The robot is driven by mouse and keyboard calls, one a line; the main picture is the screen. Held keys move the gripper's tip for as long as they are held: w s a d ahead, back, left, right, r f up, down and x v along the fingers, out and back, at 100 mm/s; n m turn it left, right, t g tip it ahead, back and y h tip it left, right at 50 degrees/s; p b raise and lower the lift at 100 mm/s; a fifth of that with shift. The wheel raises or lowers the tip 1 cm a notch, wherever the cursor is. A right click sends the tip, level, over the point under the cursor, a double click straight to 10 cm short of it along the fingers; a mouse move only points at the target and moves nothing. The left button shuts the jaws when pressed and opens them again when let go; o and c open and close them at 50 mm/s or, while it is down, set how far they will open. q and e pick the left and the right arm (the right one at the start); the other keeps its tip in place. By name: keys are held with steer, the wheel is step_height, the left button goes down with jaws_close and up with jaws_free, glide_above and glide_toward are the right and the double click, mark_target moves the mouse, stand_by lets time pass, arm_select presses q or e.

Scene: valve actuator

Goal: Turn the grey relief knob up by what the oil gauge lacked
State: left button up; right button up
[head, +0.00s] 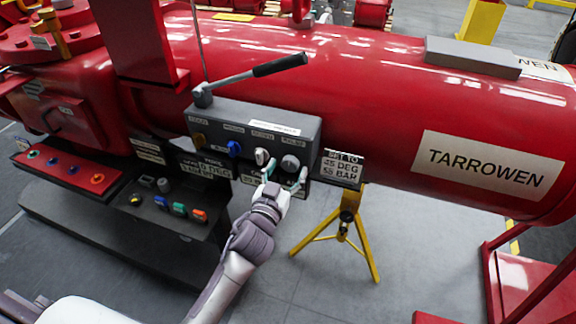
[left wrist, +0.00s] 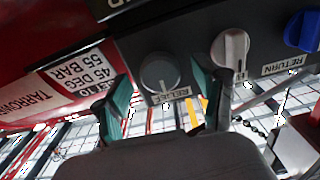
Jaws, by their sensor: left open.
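The grey round relief knob (head: 290,163) is at the right end of the dark control box, under a relief label. In the left wrist view the relief knob (left wrist: 160,73) shows a pale pointer line, with a RELIEF plate beside it. My left gripper (head: 286,174) is open in front of this knob. In the left wrist view its teal fingertips (left wrist: 160,84) stand one on either side of the knob; I cannot tell whether they touch it. I cannot pick out an oil gauge face. My right gripper is not in view.
A white knob (head: 262,157) and a blue knob (head: 234,148) sit left of the relief knob. A black-handled lever (head: 279,65) rises above the box. A sign (head: 343,166) reads SET TO 45 DEG 55 BAR. A yellow stand (head: 346,225) is at right.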

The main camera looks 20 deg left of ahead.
arm_select(q)
steer(key=shift+w, duration=0.5)
steer(key=c, duration=1.1)
steer(key=shift+c, duration=0.2)
